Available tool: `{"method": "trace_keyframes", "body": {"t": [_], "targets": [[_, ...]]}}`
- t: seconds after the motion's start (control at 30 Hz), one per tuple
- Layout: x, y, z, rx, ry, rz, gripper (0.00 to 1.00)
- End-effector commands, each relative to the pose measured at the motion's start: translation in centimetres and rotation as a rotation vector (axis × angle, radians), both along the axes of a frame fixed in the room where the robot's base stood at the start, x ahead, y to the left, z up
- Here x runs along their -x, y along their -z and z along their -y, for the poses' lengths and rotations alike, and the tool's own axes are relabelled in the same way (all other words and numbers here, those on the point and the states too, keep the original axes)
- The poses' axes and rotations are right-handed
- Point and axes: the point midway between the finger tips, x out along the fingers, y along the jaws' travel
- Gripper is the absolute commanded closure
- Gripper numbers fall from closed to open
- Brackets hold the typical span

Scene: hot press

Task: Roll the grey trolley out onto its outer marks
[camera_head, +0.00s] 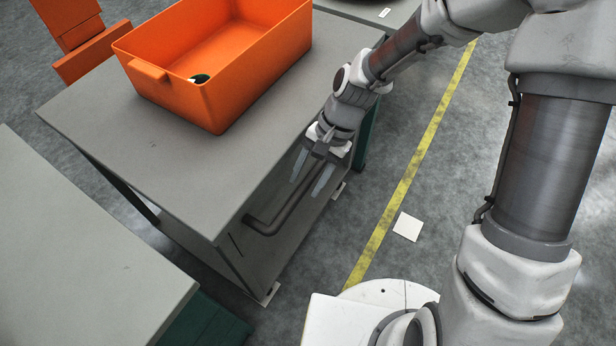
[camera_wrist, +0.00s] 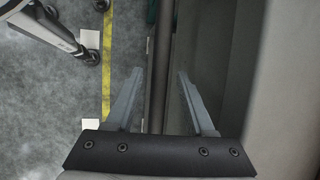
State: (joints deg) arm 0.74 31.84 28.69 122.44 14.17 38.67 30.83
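The grey trolley (camera_head: 120,130) stands at the left centre of the head view, with a flat grey top and a dark bar handle (camera_head: 287,211) on its right side. My gripper (camera_head: 307,187) is open at that handle, fingers pointing down. In the wrist view, the handle (camera_wrist: 160,45) runs between the two spread fingers (camera_wrist: 160,74), with a visible gap on each side. White floor marks show beside the trolley's lower edge, at the near corner (camera_head: 268,294) and farther back (camera_head: 338,190). Another white mark (camera_head: 408,226) lies apart, right of the yellow line.
Another grey surface (camera_head: 75,260) is at lower left. Open floor lies around the yellow line.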

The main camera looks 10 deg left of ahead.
Motion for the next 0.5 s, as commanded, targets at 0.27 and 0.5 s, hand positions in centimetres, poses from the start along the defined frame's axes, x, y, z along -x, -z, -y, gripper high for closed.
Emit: {"method": "trace_keyframes", "body": {"t": [0.27, 0.5], "targets": [[-0.02, -0.02, 0.01, 0.0, 0.0, 0.0, 0.99], [-0.03, -0.03, 0.01, 0.0, 0.0, 0.0, 1.0]]}}
